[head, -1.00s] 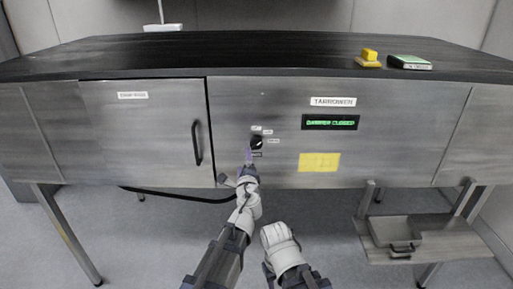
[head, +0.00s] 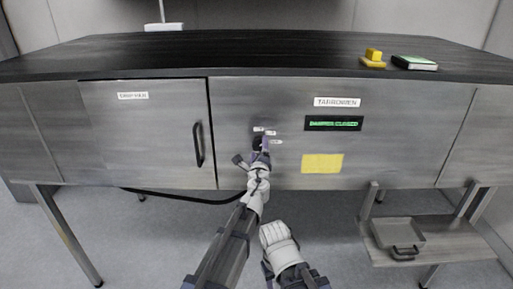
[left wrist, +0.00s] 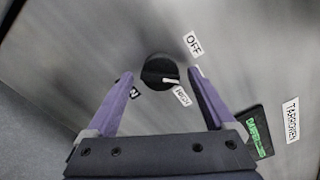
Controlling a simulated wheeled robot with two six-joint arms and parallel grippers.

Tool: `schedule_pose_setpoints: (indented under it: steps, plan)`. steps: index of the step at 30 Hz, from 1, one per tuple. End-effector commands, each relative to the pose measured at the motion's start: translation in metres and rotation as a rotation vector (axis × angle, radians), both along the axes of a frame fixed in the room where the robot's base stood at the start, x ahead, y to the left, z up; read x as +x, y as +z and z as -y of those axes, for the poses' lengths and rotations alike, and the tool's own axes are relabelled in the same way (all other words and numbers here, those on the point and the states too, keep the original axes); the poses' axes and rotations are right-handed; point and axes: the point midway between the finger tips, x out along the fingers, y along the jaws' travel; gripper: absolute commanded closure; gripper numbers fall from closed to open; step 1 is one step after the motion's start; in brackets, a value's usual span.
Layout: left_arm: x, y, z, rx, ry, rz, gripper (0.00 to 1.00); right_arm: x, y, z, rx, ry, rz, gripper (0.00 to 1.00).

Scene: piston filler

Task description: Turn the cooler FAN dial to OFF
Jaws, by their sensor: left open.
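The FAN dial is a round black knob (left wrist: 160,71) with a white pointer on the steel front panel. In the left wrist view its pointer aims right and slightly down, nearer the HIGH label (left wrist: 182,95) than the OFF label (left wrist: 194,44). A third label (left wrist: 134,93) is partly hidden by a finger. My left gripper (left wrist: 161,74) is open, its two purple fingers on either side of the knob with gaps visible. In the head view the left gripper (head: 261,143) covers most of the dial. My right arm's white end (head: 278,236) hangs low, its fingers not discernible.
A cabinet door with a black handle (head: 199,144) is left of the dial. A green display (head: 333,123) reads DAMPER CLOSED, above a yellow note (head: 322,163). A yellow block (head: 373,58) and a green-topped box (head: 414,62) sit on the black top. A shelf holds a tray (head: 400,234).

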Motion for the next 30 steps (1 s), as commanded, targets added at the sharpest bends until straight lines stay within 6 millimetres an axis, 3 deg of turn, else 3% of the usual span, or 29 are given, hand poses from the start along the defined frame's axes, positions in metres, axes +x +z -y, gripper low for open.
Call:
schedule_pose_setpoints:
  steps: [10,30]
  plan:
    - [0.0064,-0.0001,0.0013,0.0,0.0,0.0,0.13,-0.0001,0.0,0.0,0.0,0.0,0.0,0.5]
    - [0.0061,-0.0001,0.0012,-0.001,0.0,0.0,0.89,0.0,-0.0001,0.0,0.0,0.0,0.0,0.5]
